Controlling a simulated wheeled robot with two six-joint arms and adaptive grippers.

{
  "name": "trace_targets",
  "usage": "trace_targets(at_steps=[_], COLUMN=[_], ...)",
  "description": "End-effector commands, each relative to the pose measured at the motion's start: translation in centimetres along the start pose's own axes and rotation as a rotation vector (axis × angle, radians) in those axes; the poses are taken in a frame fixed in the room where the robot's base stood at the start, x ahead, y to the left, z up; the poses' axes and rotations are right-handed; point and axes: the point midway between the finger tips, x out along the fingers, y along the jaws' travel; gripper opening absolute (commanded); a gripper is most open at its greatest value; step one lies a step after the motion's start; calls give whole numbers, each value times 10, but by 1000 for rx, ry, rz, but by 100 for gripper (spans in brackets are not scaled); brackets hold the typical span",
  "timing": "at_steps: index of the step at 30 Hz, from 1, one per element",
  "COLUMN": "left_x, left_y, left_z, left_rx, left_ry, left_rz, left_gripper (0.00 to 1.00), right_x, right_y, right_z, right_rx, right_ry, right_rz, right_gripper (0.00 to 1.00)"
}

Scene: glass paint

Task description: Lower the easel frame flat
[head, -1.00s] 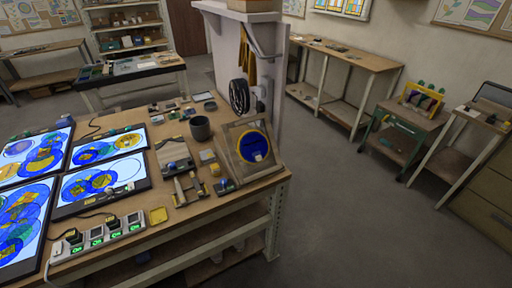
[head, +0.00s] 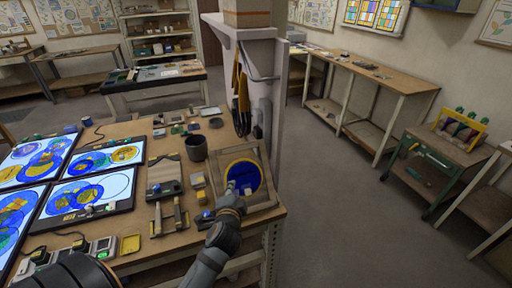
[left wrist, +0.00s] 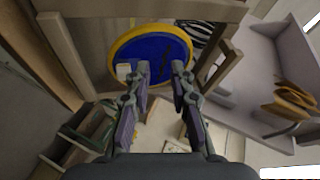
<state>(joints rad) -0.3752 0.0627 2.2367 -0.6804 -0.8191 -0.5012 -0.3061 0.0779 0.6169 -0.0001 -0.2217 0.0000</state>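The wooden easel frame (head: 275,192) stands tilted on the right corner of the workbench, with a yellow-rimmed blue round panel (head: 246,176) in it. In the left wrist view, the frame's wooden bars (left wrist: 68,58) surround the blue panel (left wrist: 150,50). My left gripper (head: 232,188) is in front of the panel, near its lower left. In the left wrist view, the two fingers (left wrist: 162,70) are apart with nothing gripped between them. Whether the fingertips touch the panel cannot be told. My right gripper is not in view.
The workbench (head: 140,215) holds lit panels with blue and yellow glass (head: 95,190) at left, a dark cup (head: 196,148) and hand tools (head: 168,215). A pale post (head: 280,90) rises behind the easel. Open floor (head: 350,220) lies to the right.

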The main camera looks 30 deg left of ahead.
Motion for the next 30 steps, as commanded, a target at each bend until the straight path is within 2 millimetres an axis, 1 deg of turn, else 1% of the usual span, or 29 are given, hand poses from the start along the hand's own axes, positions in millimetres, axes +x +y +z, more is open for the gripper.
trace_targets(at_steps=[1, 3, 6, 10, 13, 16, 21, 24, 27, 30], left_x=[0, -2, -6, -6, 2, 19, 55, 72, 85, 92], left_y=[-24, -50, -70, -74, -77, -84, -94, -97, -100, -100], left_z=[-12, -27, -38, -41, -43, -45, -50, -51, -53, -53], left_rx=[81, 193, 286, 306, 306, 307, 303, 302, 301, 301], left_ry=[31, 64, 83, 87, 88, 87, 86, 84, 86, 85], left_rz=[-86, -192, -274, -290, -290, -291, -288, -286, -286, -285], left_gripper=[22, 22, 22, 22, 22, 22, 22, 22, 22, 22], right_x=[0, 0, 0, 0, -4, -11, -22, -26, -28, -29], right_y=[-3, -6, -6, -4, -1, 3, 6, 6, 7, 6], right_z=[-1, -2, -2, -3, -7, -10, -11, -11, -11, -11], right_rx=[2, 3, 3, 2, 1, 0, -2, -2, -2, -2], right_ry=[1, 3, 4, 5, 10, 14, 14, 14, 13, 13], right_rz=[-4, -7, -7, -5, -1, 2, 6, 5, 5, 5], right_gripper=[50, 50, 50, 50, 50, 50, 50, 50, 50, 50])
